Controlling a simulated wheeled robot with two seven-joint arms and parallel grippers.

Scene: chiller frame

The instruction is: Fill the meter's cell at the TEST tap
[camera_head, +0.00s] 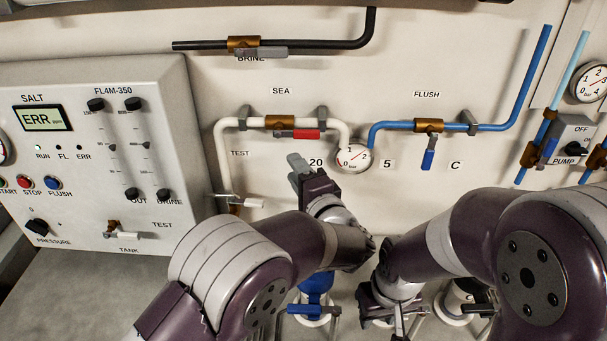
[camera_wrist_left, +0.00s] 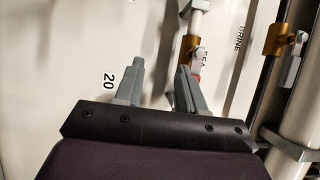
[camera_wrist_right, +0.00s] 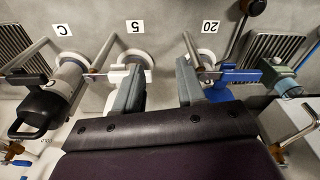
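The TEST tap (camera_head: 236,204), brass with a white lever, sits under the TEST label at the lower end of the white pipe. My left gripper (camera_head: 302,170) is raised in front of the wall, right of that tap and apart from it. Its two grey fingers (camera_wrist_left: 160,88) are apart with nothing between them. My right gripper (camera_wrist_right: 158,88) is low, above the stands marked 20 and 5, also open and empty. A grey cylindrical thing with a dark handle (camera_wrist_right: 45,105) is at the C stand. I cannot tell whether it is the meter. No filled cell is visible.
A blue fitting (camera_wrist_right: 232,88) stands at 20, a white one (camera_wrist_right: 118,72) at 5. The grey FL4M-350 panel (camera_head: 75,150) reads ERR. The SEA valve (camera_head: 280,123) has a red lever, the FLUSH valve (camera_head: 428,126) a blue one. My forearms cover much of the lower middle.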

